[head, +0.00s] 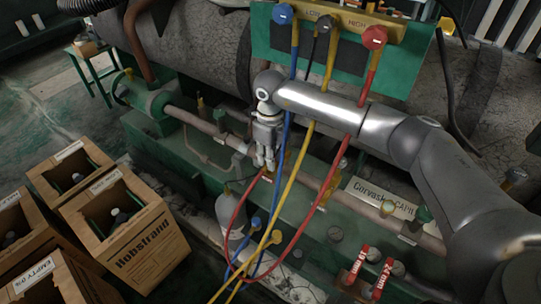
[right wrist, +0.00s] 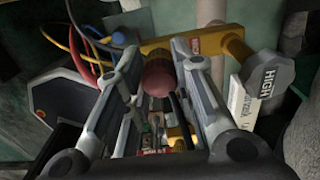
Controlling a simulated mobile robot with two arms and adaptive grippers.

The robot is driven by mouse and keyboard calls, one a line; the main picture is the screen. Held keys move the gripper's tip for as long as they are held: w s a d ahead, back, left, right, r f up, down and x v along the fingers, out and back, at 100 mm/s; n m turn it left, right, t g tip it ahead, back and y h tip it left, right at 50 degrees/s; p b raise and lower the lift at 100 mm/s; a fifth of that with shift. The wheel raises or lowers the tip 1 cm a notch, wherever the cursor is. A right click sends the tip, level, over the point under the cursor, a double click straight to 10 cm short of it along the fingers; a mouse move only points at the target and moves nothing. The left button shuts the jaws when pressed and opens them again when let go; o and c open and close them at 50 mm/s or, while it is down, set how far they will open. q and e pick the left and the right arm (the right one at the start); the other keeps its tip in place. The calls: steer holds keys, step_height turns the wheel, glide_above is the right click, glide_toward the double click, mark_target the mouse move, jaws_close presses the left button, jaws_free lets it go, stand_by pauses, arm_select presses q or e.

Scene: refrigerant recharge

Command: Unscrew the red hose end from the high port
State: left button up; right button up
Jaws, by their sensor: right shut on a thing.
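My right gripper (head: 265,165) points down at the pipe below the manifold, its fingers shut on the red hose end. In the right wrist view the red hose end (right wrist: 158,78) is a dark red round piece between the fingers, against a yellow brass fitting (right wrist: 195,45). The red hose (head: 318,212) loops from the manifold's red HIGH knob (head: 374,37) down and back up to the gripper. The thread of the joint is hidden. My left gripper is not in view.
Blue (head: 288,120) and yellow hoses (head: 302,155) hang close to the right gripper. A grey cylinder (head: 228,212) stands below it. Cardboard boxes (head: 150,250) with bottles stand at the lower left. Wrenches with red 19 mm (head: 357,266) and 24 mm labels lie at the lower right.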

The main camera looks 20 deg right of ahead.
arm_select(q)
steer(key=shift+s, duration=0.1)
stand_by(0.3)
arm_select(e)
steer(key=shift+n, duration=0.4)
steer(key=shift+n+b, duration=0.35)
steer(key=shift+n, duration=0.25)
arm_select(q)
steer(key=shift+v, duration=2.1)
arm_select(e)
steer(key=shift+n, duration=0.8)
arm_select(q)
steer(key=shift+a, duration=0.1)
